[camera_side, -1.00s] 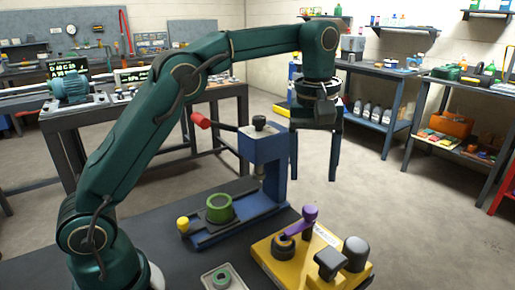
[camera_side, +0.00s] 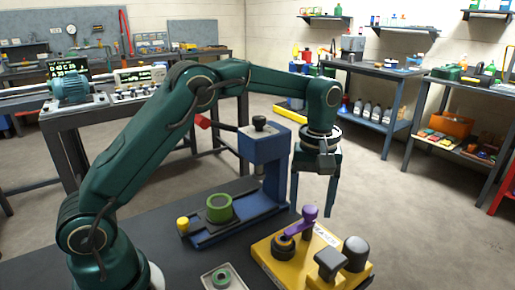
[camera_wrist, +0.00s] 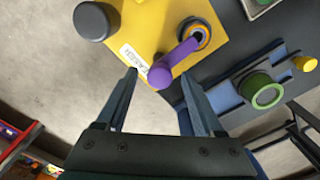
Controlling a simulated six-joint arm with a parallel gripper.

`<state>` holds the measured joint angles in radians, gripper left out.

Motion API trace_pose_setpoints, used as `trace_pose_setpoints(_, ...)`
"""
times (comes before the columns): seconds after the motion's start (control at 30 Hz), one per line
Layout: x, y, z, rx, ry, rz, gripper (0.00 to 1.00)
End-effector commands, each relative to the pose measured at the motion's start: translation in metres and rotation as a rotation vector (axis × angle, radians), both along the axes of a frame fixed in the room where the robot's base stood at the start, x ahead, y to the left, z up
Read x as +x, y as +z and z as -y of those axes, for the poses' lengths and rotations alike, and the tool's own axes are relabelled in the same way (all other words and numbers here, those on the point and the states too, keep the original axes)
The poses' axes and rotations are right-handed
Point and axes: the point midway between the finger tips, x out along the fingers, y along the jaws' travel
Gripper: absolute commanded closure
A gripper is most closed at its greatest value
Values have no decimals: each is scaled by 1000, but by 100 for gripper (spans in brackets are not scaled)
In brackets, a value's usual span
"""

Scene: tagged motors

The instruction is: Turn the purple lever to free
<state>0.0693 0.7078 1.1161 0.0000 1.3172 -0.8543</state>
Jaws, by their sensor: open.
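The purple lever (camera_side: 301,222) stands on a yellow block (camera_side: 278,262) at the front right of the dark bench. Its arm runs from a dark round pivot to an upright purple knob. A white label with partly readable lettering lies on the block beside it. In the wrist view the lever (camera_wrist: 174,62) points toward the gap between my fingers. My gripper (camera_side: 312,212) is open and empty, pointing down, above and behind the lever and apart from it. In the wrist view my gripper (camera_wrist: 158,85) has its fingers spread, with the knob showing between their tips.
A dark round knob (camera_side: 356,250) and a dark block-shaped handle (camera_side: 331,262) stand on the yellow block, right of the lever. A blue press (camera_side: 264,160) with a red-tipped handle stands to the left. A green ring (camera_side: 219,207) sits on its base.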

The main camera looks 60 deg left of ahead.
Motion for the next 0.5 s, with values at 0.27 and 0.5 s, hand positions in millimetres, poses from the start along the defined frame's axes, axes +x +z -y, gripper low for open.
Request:
trace_pose_setpoints(0.27, 0, 0, 0, 0, 0, 0, 92)
trace_pose_setpoints(0.5, 0, 0, 0, 1, -7, -1, 100)
